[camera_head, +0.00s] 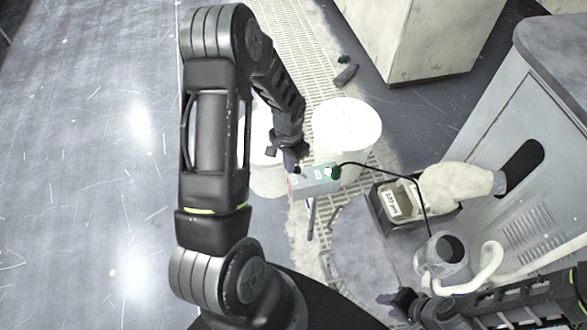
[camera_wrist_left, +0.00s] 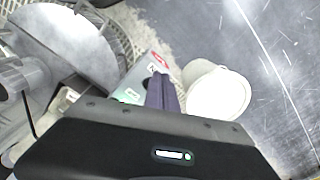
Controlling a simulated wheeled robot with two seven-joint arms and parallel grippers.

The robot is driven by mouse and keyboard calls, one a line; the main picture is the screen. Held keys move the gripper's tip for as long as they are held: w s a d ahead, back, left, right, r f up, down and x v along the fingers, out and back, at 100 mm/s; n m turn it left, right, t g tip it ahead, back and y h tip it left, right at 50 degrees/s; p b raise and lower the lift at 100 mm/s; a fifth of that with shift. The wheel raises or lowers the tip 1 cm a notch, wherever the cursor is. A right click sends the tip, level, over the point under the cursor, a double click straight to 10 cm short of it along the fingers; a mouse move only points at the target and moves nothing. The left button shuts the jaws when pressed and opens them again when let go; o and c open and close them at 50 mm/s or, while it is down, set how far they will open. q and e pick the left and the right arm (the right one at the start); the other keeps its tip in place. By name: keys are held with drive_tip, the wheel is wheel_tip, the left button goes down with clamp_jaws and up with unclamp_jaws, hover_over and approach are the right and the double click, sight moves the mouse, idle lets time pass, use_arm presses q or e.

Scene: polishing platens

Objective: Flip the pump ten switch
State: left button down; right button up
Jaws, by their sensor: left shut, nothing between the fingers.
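A small grey-green switch box (camera_head: 318,180) with a black cable stands in the middle of the head view. I cannot read a pump number on it. It also shows in the left wrist view (camera_wrist_left: 138,78), with a red-and-white label on its face. My left gripper (camera_head: 290,162) is shut and empty, close to the box's left end. Its dark purple fingers (camera_wrist_left: 162,92) overlap the box's right side in the left wrist view; I cannot tell whether they touch it. My right gripper (camera_head: 397,302) is low in the head view, away from the box, and its jaw opening is unclear.
White-lidded buckets (camera_head: 347,122) stand behind the box, one partly hidden by my left arm. A grey cabinet (camera_head: 500,190) stands at right, with a dark tray (camera_head: 378,207) and a hose-fitted canister (camera_head: 442,262) before it. Open grey floor (camera_head: 100,150) lies at left.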

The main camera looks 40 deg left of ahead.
use_arm(q)
drive_tip(key=shift+f, duration=0.2)
idle(0.5)
drive_tip(key=shift+r, duration=0.1)
wheel_tip(320, 180, up, 7)
drive_tip(key=p, duration=0.4)
idle(0.3)
idle(0.5)
